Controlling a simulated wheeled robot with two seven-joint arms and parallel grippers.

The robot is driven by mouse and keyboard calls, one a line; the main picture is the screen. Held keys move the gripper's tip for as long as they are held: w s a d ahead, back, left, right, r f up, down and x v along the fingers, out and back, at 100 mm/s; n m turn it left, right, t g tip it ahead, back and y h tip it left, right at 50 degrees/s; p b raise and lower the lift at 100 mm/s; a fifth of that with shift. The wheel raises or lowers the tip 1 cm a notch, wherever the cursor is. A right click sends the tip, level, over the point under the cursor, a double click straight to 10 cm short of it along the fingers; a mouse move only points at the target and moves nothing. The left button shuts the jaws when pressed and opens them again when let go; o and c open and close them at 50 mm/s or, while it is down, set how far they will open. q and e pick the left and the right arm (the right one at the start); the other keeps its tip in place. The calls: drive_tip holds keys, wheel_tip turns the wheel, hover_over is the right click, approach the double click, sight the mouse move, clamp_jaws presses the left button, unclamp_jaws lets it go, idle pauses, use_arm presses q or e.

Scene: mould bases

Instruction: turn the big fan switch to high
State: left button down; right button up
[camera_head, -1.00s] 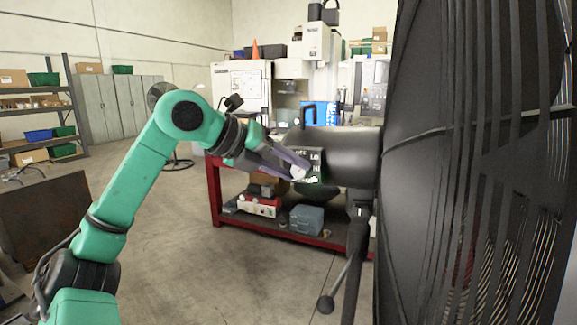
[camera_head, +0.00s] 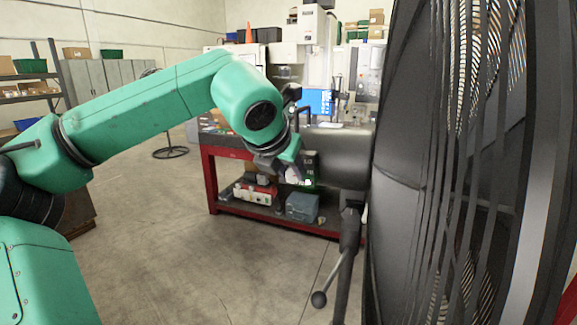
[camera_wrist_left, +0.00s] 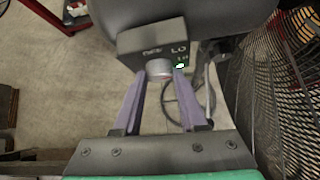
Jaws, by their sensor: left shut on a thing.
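The big fan fills the right of the head view, with its black cage (camera_head: 440,190) and dark motor housing (camera_head: 345,155). A dark switch box (camera_head: 311,167) is on the housing's left end; in the left wrist view the box (camera_wrist_left: 155,42) shows "OFF" and "LO" and a third, unclear mark beside a small green-white spot. The pale round switch knob (camera_wrist_left: 158,67) sits on the box's near face. My left gripper (camera_wrist_left: 161,77) has its two purple fingers on either side of the knob, shut on it. The knob's pointer direction cannot be made out. My right gripper is out of view.
The fan's stand (camera_head: 349,235) with a ball-ended lever (camera_head: 319,299) is below the housing. A red-framed bench (camera_head: 212,185) with boxes on its lower shelf stands behind. The grey floor (camera_head: 190,260) at left is clear.

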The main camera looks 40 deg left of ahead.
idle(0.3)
use_arm(q)
drive_tip(key=shift+c, duration=2.3)
unclamp_jaws()
drive_tip(key=shift+d, duration=0.1)
drive_tip(key=shift+s+r, duration=0.2)
drive_tip(key=shift+r, duration=0.05)
drive_tip(key=b+v, duration=0.3)
drive_tip(key=v, duration=1.1)
drive_tip(key=shift+d, duration=0.3)
drive_tip(key=shift+w+a, duration=0.1)
drive_tip(key=shift+w, duration=0.05)
